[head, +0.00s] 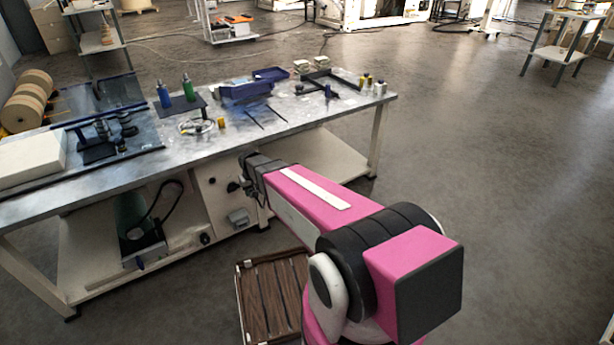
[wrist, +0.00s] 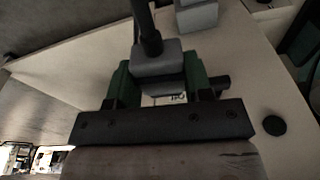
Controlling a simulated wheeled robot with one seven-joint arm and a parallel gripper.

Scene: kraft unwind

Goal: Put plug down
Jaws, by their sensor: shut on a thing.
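The plug (wrist: 157,65) is a grey block with a thick black cable running up from it in the wrist view. My gripper (wrist: 160,80) is shut on it, with one green finger pad on each side. In the head view my gripper (head: 247,185) is at the front of the workbench, beside the cream panel under the tabletop. I cannot make out the plug there. The plug is held in front of a pale surface in the wrist view; whether it touches that surface is unclear.
The workbench (head: 300,118) holds bottles, trays and small parts. A grey box (head: 238,217) is on its front panel. A grey block (wrist: 197,15) is beyond the plug in the wrist view. A slatted wooden crate (head: 270,290) is on the floor. Open floor lies to the right.

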